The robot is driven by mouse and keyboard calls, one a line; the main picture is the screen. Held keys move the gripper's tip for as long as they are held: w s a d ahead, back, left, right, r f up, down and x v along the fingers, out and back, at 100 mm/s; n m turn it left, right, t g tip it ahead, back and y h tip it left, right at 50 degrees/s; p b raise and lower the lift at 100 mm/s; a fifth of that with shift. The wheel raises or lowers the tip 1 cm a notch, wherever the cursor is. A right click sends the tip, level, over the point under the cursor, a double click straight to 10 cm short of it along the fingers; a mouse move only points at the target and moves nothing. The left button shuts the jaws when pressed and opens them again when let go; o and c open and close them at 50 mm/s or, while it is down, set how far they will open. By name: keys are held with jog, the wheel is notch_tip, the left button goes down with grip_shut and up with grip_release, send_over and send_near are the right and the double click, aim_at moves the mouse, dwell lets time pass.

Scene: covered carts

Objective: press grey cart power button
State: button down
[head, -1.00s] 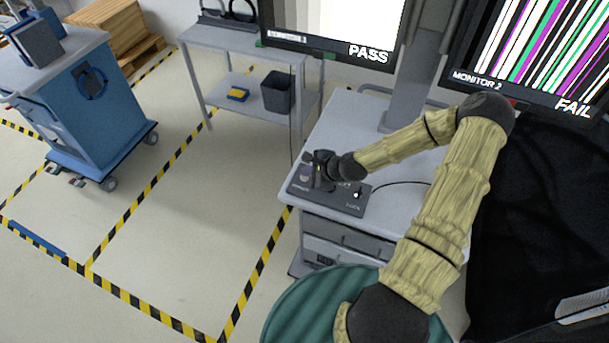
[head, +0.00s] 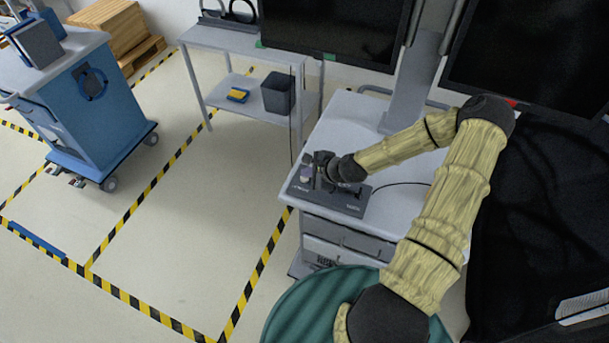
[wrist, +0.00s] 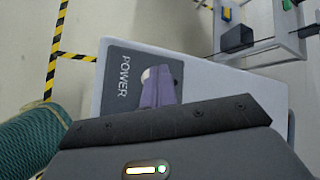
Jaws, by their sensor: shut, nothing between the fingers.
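The grey cart (head: 338,122) stands in the middle of the head view with a dark control panel (head: 344,203) on its top. In the wrist view the panel (wrist: 122,62) shows the word POWER beside a pale round button (wrist: 146,75). My gripper (head: 306,175) is shut and empty, low over the left part of the panel.
A cable (head: 400,184) runs right from the panel. A black cover (head: 535,220) hangs at the right. A grey side table (head: 225,42) with a bin (head: 278,92) stands behind, and a blue cart (head: 95,100) at the far left. The taped floor between is clear.

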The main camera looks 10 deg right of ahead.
aim_at(308, 179)
jog(key=shift+r, duration=0.15)
jog(key=shift+r+p, duration=2.35)
jog(key=shift+r, duration=0.7)
jog(key=shift+f, duration=0.1)
jog(key=s+r+n+g+h+b, duration=0.2)
jog(key=s+r+n+b, duration=0.2)
jog(key=s+n, duration=0.6)
jog(key=s+r+n+g+h+b, duration=0.3)
jog(key=s+r+n+b, duration=0.2)
jog(key=s+r+n, duration=0.2)
jog(key=s+n, duration=0.2)
jog(key=s, duration=0.1)
jog(key=shift+a+n, duration=0.4)
